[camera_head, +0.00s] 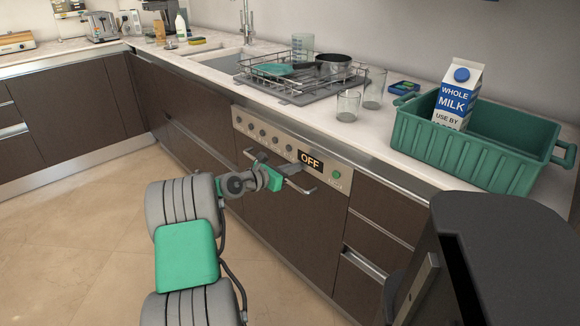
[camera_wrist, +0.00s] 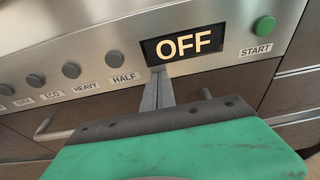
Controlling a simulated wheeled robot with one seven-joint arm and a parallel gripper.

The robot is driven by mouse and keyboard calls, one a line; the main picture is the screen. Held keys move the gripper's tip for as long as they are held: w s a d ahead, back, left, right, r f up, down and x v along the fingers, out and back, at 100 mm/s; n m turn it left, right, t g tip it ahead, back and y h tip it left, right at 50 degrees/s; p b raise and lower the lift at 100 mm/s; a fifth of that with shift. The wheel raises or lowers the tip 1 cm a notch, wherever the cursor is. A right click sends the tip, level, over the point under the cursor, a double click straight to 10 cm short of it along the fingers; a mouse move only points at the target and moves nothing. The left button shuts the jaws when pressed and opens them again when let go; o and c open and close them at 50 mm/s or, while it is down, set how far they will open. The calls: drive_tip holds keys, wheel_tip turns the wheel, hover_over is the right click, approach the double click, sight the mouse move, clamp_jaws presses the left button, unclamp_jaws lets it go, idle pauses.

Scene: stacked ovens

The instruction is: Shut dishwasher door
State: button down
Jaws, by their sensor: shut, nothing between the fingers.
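The dishwasher door (camera_head: 288,216) is a brown panel below a silver control strip (camera_head: 262,132). It looks upright and in line with the cabinet fronts beside it. A bar handle (camera_head: 252,156) runs along its top, partly hidden by my arm. My gripper (camera_head: 300,168) is shut and empty at the control strip, just below the OFF display. In the wrist view, the shut fingers (camera_wrist: 158,90) point up at the lower edge of the OFF display (camera_wrist: 183,45). I cannot tell whether they touch the panel. The green START button (camera_wrist: 264,27) is to the right.
The counter above holds a dish rack (camera_head: 300,75), glasses (camera_head: 347,106), and a green crate (camera_head: 480,165) with a milk carton (camera_head: 456,95). Drawers (camera_head: 362,262) stand right of the dishwasher. The tiled floor (camera_head: 60,220) at left is clear.

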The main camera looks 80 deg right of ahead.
drive_tip(key=w+a+r+m+t+y+p, duration=0.1)
drive_tip(key=w+a+r+m+t+p, duration=0.3)
drive_tip(key=w+a, duration=0.65)
drive_tip(key=w+a+r+t+y+p, duration=0.25)
drive_tip(key=w+a+r+p, duration=0.3)
drive_tip(key=w+a, duration=0.5)
drive_tip(key=w+a+r+m+t+y+p, duration=0.15)
drive_tip(key=w+a+r+t+p, duration=0.3)
drive_tip(key=w+a, duration=0.6)
drive_tip(key=s+a+r+m+y+p, duration=0.1)
drive_tip(key=a+r+y+p, duration=0.1)
drive_tip(key=a, duration=0.9)
drive_tip(key=s+a+r+m+t+y+p, duration=0.1)
drive_tip(key=a+r+p, duration=0.4)
drive_tip(key=a, duration=0.7)
drive_tip(key=a+r+m+y+p, duration=0.2)
drive_tip(key=a+r+y+p, duration=0.1)
drive_tip(key=a, duration=0.9)
drive_tip(key=shift+s+a+r+m+t+y, duration=0.2)
drive_tip(key=shift+s+m+t+y, duration=0.15)
drive_tip(key=shift+y, duration=0.25)
